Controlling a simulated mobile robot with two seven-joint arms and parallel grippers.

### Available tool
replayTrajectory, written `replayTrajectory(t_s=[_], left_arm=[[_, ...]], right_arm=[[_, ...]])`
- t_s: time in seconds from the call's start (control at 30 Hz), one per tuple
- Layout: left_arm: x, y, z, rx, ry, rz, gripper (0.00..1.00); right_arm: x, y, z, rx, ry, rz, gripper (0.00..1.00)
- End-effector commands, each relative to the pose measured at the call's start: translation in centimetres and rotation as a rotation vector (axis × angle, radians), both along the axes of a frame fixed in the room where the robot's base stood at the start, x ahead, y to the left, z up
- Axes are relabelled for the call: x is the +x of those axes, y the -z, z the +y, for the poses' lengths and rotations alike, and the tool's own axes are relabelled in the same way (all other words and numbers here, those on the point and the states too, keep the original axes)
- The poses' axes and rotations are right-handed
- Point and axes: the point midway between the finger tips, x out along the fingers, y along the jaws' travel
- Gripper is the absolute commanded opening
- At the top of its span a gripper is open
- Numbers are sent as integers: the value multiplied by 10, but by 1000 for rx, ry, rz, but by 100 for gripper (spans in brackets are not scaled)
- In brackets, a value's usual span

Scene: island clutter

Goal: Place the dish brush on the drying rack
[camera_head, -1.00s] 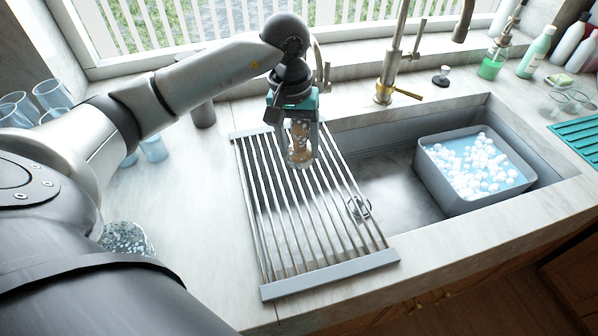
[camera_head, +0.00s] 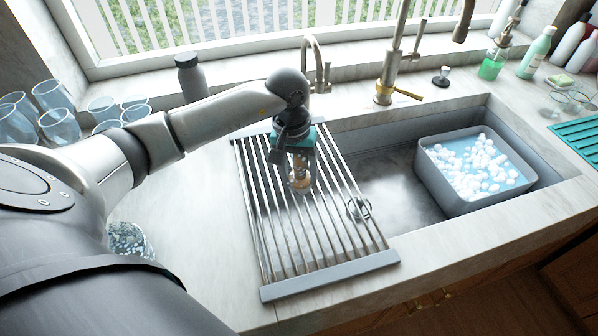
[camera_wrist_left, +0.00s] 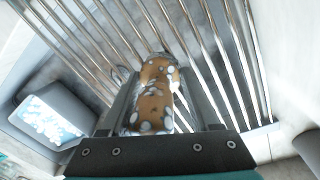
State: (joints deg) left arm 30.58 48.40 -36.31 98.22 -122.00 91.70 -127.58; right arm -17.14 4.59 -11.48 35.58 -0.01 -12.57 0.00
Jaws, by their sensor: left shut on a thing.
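The drying rack (camera_head: 330,284) is a set of metal bars with grey end strips, lying across the left part of the sink. My left gripper (camera_head: 299,184) points down over the middle of the rack, shut on the dish brush (camera_head: 298,172). In the left wrist view the brush (camera_wrist_left: 157,95) is brown with white foam spots, held between the fingers, with the rack bars (camera_wrist_left: 205,40) behind it. I cannot tell whether the brush touches the bars. My right gripper is in neither view.
A grey tub (camera_head: 440,185) of blue water and white foam stands in the sink's right side. Faucets (camera_head: 390,60) rise behind the sink. Several glasses (camera_head: 60,125) and a grey bottle (camera_head: 188,78) stand at the left back. The counter left of the rack is mostly clear.

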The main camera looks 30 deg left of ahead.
Motion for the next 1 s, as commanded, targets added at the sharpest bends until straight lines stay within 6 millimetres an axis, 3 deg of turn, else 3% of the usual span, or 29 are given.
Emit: replayTrajectory(t_s=[0.03,0.07,0.3,0.7,1.0], left_arm=[[0,3,0,0,0,-1,6],[0,2,0,0,0,0,65],[0,1,0,0,0,0,92],[0,-5,0,0,0,-1,93],[-2,-68,5,2,0,-6,93]], right_arm=[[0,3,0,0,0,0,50],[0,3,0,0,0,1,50],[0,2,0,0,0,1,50],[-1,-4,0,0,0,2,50],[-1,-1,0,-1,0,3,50]])
